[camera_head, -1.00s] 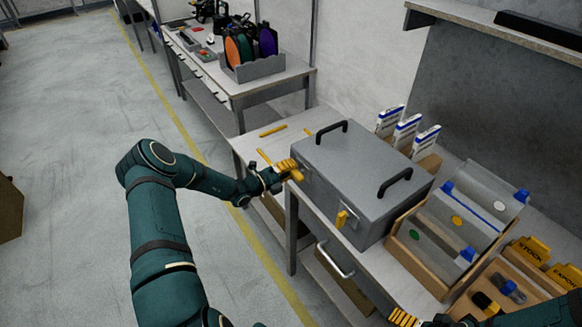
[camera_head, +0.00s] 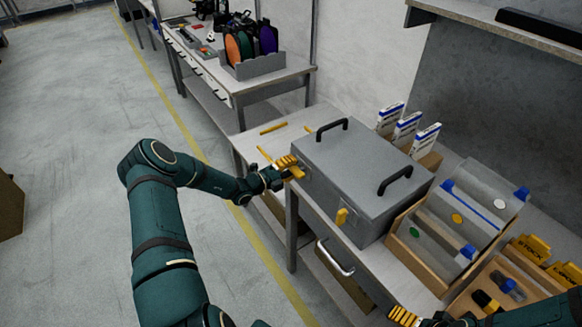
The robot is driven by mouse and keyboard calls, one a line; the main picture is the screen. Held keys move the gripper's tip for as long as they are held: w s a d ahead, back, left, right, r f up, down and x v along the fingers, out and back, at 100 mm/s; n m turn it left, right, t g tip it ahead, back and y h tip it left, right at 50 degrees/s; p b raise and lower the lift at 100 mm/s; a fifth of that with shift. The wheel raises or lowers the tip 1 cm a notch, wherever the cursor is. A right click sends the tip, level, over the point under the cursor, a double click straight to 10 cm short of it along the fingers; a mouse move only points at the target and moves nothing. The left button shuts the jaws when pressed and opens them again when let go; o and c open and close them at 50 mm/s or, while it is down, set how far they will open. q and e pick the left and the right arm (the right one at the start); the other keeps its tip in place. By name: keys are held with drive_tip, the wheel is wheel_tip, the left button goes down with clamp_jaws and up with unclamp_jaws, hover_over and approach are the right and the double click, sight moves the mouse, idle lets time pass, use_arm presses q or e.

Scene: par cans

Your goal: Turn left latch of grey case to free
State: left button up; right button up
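The grey case (camera_head: 365,172) sits closed on the workbench, with two black handles on its lid. A yellow latch (camera_head: 342,217) shows on the right part of its front face. My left gripper (camera_head: 291,167) is at the left end of the front face, its yellow fingers over the spot of the left latch. The left latch is mostly hidden by the fingers, and I cannot tell whether they grip it. My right gripper (camera_head: 404,316) shows only in part at the bottom edge, apart from the case; its opening is not clear.
Yellow sticks (camera_head: 272,128) lie on the bench left of the case. To the right stand a wooden rack with clear bins (camera_head: 450,228), white-and-blue boxes (camera_head: 407,127) and a wooden tray (camera_head: 470,302). A drawer handle (camera_head: 335,258) juts out below the bench front.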

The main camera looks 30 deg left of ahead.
use_arm(q)
drive_tip(key=shift+o, duration=0.2)
drive_tip(key=v, duration=1.2)
drive_tip(key=shift+d, duration=0.1)
drive_tip(key=s+d+f+m+g+h+b, duration=0.1)
drive_tip(key=d+f+m+g+h, duration=0.15)
drive_tip(key=d+m+g, duration=0.4)
drive_tip(key=s+d+f+m+g+h, duration=0.1)
drive_tip(key=d+f+m+h, duration=0.2)
drive_tip(key=d, duration=0.7)
drive_tip(key=s+d+f+n+g+y+b, duration=0.1)
drive_tip(key=s+d+n+g+y, duration=0.1)
drive_tip(key=d+n, duration=0.4)
drive_tip(key=s+d+f+n+g+y+b, duration=0.1)
drive_tip(key=s+d+n, duration=0.5)
drive_tip(key=n, duration=1)
drive_tip(key=s+d+f+n+g+y+b, duration=0.1)
drive_tip(key=s+d+n+g+y, duration=0.3)
drive_tip(key=n, duration=0.7)
drive_tip(key=shift+s+d+f+n+y, duration=0.35)
drive_tip(key=shift+s+d+f+y, duration=0.5)
drive_tip(key=shift+d, duration=0.25)
